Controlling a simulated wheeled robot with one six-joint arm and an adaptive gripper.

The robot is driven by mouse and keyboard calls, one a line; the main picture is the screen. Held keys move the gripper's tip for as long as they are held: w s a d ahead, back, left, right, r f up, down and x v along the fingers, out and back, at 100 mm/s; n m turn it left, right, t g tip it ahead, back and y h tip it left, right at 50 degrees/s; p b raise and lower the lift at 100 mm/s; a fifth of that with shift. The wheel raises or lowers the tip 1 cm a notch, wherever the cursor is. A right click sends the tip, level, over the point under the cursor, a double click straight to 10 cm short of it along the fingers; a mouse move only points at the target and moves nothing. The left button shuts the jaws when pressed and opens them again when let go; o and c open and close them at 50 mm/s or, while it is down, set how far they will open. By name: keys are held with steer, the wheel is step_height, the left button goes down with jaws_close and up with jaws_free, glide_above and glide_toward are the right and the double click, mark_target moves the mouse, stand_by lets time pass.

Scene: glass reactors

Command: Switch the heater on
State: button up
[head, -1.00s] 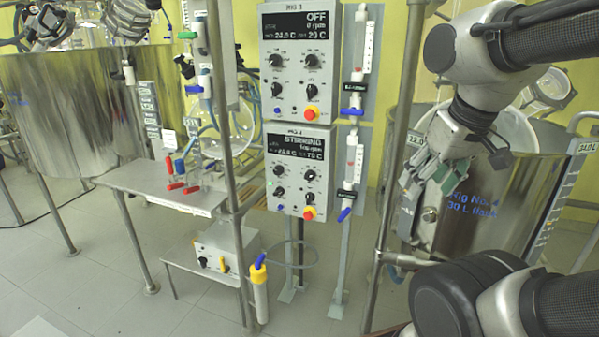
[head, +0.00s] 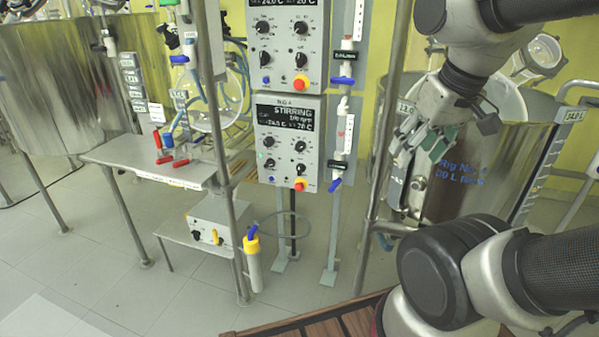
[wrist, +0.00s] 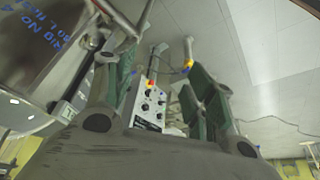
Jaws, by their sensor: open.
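A lower grey control box (head: 287,125) hangs on a metal stand in the middle of the head view. Its display reads STIRRING, with small text beneath that is hard to read. Below are several black knobs, a blue knob (head: 270,180), a red button on yellow (head: 300,184) and a small green light. I cannot tell which control is the heater's. My gripper (head: 420,146) is open and empty, right of the box and in front of a steel vessel. In the wrist view, a control box (wrist: 150,103) shows beyond and between my open fingers (wrist: 160,68).
A second control box (head: 287,45) hangs above, partly cut off. Steel vessels stand left (head: 90,90) and right (head: 500,165). A steel table (head: 135,155) with red-handled valves and a lower unit (head: 215,222) are at left. A metal post (head: 380,170) stands between box and gripper.

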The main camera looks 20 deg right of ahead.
steer(key=shift+w+a+f, duration=0.1)
steer(key=shift+a+f, duration=0.1)
steer(key=shift+c, duration=1.1)
steer(key=w+a+f+g+y, duration=0.1)
steer(key=w+a+f+g, duration=0.1)
steer(key=w+a+f, duration=0.7)
steer(key=w+a+f+g+y, duration=0.15)
steer(key=w+a+f, duration=0.45)
steer(key=w+f, duration=0.7)
steer(key=w+a+f+t, duration=0.1)
steer(key=w+a+f, duration=0.2)
steer(key=w+f, duration=0.3)
steer(key=w+a+f+t, duration=0.15)
steer(key=w+f, duration=0.25)
steer(key=f, duration=0.4)
steer(key=m+t+h, duration=0.7)
steer(key=t+h, duration=0.4)
steer(key=h, duration=0.2)
glide_toward(299, 168)
steer(key=w, duration=0.1)
steer(key=x, duration=0.6)
steer(key=shift+w+d+f, duration=0.15)
steer(key=shift+d, duration=0.3)
steer(key=shift+w+d, duration=0.35)
steer(key=shift+w, duration=0.2)
